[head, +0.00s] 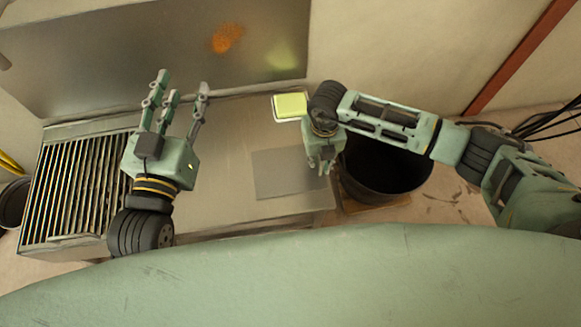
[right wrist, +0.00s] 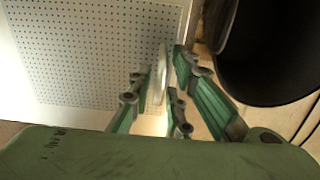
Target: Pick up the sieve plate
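The sieve plate (head: 285,174) lies flat on the bench, a thin grey rectangle near its front right. In the right wrist view the plate (right wrist: 85,50) is pale with rows of small holes. My right gripper (head: 323,168) is at the plate's right edge, fingers pointing down. In the right wrist view its fingertips (right wrist: 163,75) are apart, with a pale upright strip between them; I cannot tell whether they touch it. My left gripper (head: 182,85) is open and empty over the bench, left of the plate.
A dark round bucket (head: 385,165) stands on the floor right of the bench (head: 225,150), close to my right gripper; it also shows in the right wrist view (right wrist: 270,50). A yellow-green block (head: 291,105) lies behind the plate. A slatted grille (head: 75,185) is at the left.

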